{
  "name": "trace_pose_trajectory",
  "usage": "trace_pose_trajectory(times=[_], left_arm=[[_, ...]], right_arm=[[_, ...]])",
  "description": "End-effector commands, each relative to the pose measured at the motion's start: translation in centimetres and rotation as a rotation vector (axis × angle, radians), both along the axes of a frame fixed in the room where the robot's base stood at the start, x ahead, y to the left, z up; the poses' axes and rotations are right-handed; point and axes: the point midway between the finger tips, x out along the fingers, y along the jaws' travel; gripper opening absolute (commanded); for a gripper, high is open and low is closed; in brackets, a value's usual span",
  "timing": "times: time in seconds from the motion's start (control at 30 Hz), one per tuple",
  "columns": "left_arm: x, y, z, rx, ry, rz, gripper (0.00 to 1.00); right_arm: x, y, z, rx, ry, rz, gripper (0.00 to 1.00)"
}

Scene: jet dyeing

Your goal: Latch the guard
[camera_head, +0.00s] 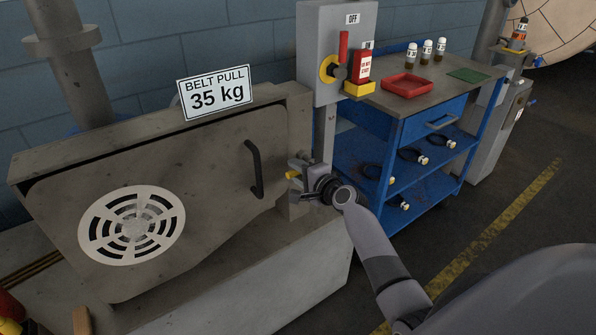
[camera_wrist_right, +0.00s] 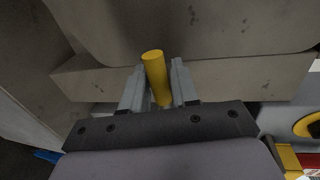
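The belt guard (camera_head: 205,195) is a grey panel with a black bar handle (camera_head: 254,169) and a round white vent (camera_head: 131,227). It appears to lie against its housing. At its right edge, a yellow latch pin (camera_head: 292,174) sticks out beside my right gripper (camera_head: 299,177). In the right wrist view the pin (camera_wrist_right: 154,72) stands between the two fingers of the gripper (camera_wrist_right: 158,78), slightly tilted and close against them. The gripper looks shut on it. The pin's base is hidden. My left gripper is not in view.
A sign reading "BELT PULL 35 kg" (camera_head: 215,94) stands on the housing. Behind my gripper is a switch box (camera_head: 325,25) with a red lever. A blue cart (camera_head: 400,190) with bottles and a red tray (camera_head: 406,85) stands to the right. The floor beyond is clear.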

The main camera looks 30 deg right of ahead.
Motion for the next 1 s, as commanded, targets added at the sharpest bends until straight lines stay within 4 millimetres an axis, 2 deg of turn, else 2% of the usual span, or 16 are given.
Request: trace_pose_trajectory(times=[0.43,0.8,1.0], left_arm=[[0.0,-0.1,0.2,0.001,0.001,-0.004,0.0],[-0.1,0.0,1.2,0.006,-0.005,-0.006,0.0],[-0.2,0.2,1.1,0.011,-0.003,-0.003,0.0]], right_arm=[[-0.5,0.0,0.2,-0.004,-0.001,0.0,0.43],[-4.9,-0.4,1.1,-0.002,0.0,-0.001,0.43],[-6.6,-0.5,1.4,-0.002,0.0,0.0,0.43]])
